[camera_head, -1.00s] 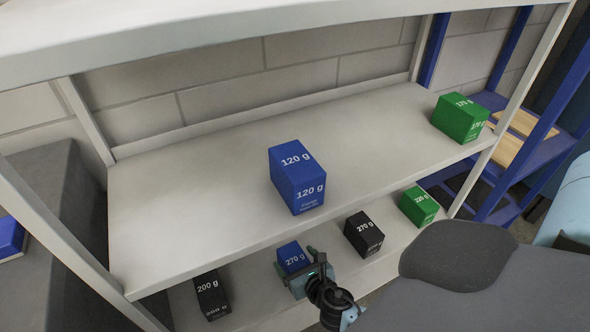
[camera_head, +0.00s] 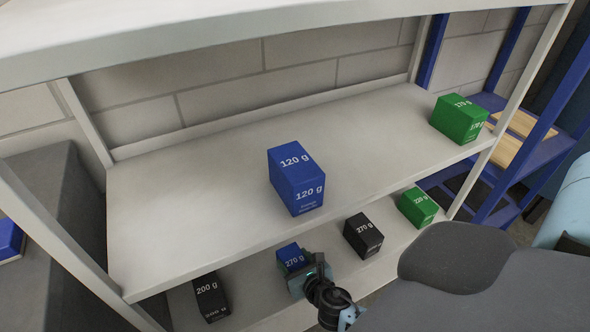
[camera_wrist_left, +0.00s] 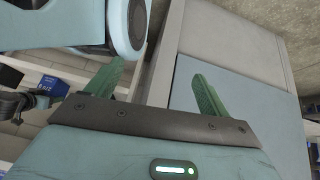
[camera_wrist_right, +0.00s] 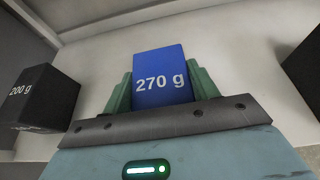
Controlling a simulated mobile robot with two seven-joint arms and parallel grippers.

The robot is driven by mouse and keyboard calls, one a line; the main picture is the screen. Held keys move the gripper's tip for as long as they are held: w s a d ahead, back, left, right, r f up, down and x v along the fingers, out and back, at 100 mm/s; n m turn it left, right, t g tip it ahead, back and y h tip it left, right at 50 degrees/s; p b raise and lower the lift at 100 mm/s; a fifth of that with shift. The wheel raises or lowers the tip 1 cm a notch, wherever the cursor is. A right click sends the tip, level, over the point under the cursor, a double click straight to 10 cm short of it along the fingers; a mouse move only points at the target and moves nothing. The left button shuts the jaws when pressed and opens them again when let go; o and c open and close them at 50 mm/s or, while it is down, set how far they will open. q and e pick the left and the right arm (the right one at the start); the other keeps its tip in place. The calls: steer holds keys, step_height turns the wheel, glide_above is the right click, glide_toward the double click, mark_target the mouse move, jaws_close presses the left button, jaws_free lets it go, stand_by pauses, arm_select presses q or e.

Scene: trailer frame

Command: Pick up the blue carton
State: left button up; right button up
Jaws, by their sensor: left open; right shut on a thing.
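A blue carton marked 270 g (camera_head: 291,257) is on the lower shelf in the head view. My right gripper (camera_head: 305,272) is at it, and its fingers are shut on the carton's two sides. The right wrist view shows the same blue carton (camera_wrist_right: 160,78) upright between the green fingers. I cannot tell whether its base touches the shelf. A larger blue carton marked 120 g (camera_head: 296,180) stands on the upper shelf. My left gripper (camera_wrist_left: 160,85) is open and empty in the left wrist view, away from the cartons.
On the lower shelf (camera_head: 262,300), a black 200 g carton (camera_head: 211,296) stands left of my right gripper. A black 270 g carton (camera_head: 362,236) and a green 220 g carton (camera_head: 417,207) stand to the right. The upper shelf (camera_head: 190,205) overhangs and also holds a green 170 g carton (camera_head: 459,118).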

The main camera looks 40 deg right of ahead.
steer(key=shift+r, duration=0.15)
steer(key=shift+w+r+p, duration=0.1)
steer(key=shift+r+p, duration=0.65)
steer(key=shift+r, duration=0.2)
step_height(320, 180, up, 2)
steer(key=shift+p, duration=0.75)
steer(key=s+a+b, duration=0.2)
steer(key=s+a, duration=0.1)
steer(key=s, duration=1.2)
steer(key=shift+s+a+r, duration=0.35)
steer(key=shift+r, duration=0.1)
steer(key=shift+s+f, duration=0.1)
